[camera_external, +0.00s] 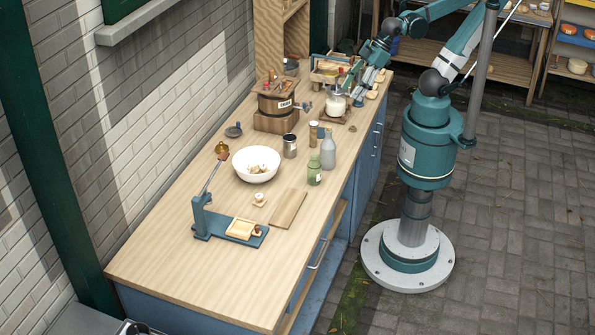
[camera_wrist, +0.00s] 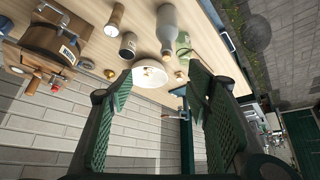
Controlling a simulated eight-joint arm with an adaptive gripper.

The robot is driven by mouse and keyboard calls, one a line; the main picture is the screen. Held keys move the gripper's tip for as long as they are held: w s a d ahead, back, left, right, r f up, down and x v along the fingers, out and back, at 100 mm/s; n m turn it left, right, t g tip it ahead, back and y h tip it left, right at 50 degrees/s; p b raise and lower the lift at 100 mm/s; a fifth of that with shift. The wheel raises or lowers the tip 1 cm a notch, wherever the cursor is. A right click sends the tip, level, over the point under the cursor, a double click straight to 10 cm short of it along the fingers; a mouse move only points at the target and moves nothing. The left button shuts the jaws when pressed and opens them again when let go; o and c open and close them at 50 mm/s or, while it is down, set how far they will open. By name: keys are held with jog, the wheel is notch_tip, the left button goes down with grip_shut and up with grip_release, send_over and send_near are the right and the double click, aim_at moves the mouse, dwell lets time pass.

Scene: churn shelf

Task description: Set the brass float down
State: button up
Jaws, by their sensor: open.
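A small brass-coloured piece (camera_external: 222,149), which looks like the brass float, is on the wall side of the white bowl (camera_external: 256,164), by the upper end of a blue lever device (camera_external: 212,220). It appears to stand on the counter, but I cannot tell whether it touches the lever. A small brass spot beside the bowl in the wrist view (camera_wrist: 110,74) looks like the same piece. My gripper (camera_external: 354,88) is at the far end of the counter, above and beside a white jar (camera_external: 336,106). In the wrist view my gripper (camera_wrist: 160,76) is open and empty, its fingers wide apart.
A wooden churn box (camera_external: 276,104), a tin (camera_external: 290,146), a grey bottle (camera_external: 328,150) and a green bottle (camera_external: 314,170) crowd the middle of the counter. A dark scoop (camera_external: 234,130) lies near the wall. A board (camera_external: 288,209) lies in front; the near counter is clear.

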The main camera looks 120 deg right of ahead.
jog(key=shift+s+a+f, duration=0.15)
jog(key=shift+s+f, duration=0.15)
jog(key=shift+s, duration=0.2)
jog(key=shift+s+a+f, duration=0.15)
jog(key=shift+s+f, duration=0.15)
jog(key=shift+s, duration=0.15)
jog(key=shift+f+b, duration=1.9)
